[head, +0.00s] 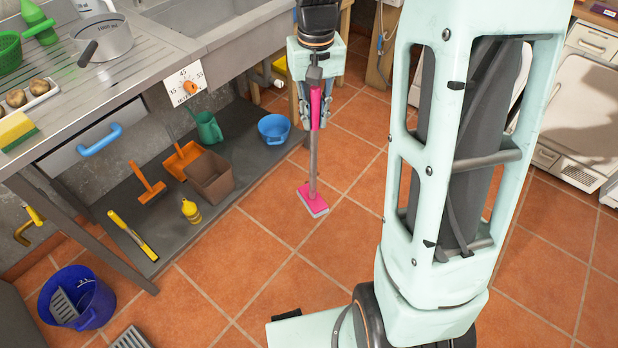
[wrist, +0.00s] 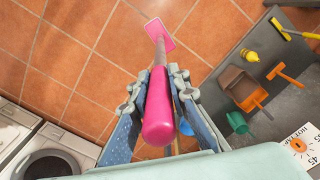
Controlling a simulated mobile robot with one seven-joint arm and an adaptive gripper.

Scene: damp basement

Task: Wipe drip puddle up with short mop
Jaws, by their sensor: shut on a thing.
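The short mop has a pink handle (head: 316,108), a grey shaft and a pink flat head (head: 313,200) with a pale pad under it. My gripper (head: 315,112) is shut on the pink handle, with the mop hanging nearly upright below it. The mop head is at or just above the tiled floor; I cannot tell whether it touches. In the wrist view the pink handle (wrist: 158,110) lies between both fingers, and the mop head (wrist: 160,34) shows beyond. I cannot make out a puddle on the tiles in either view.
A blue bucket (head: 78,298) stands at lower left. Open floor tiles (head: 262,250) surround the mop head. White appliances (wrist: 55,150) stand opposite.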

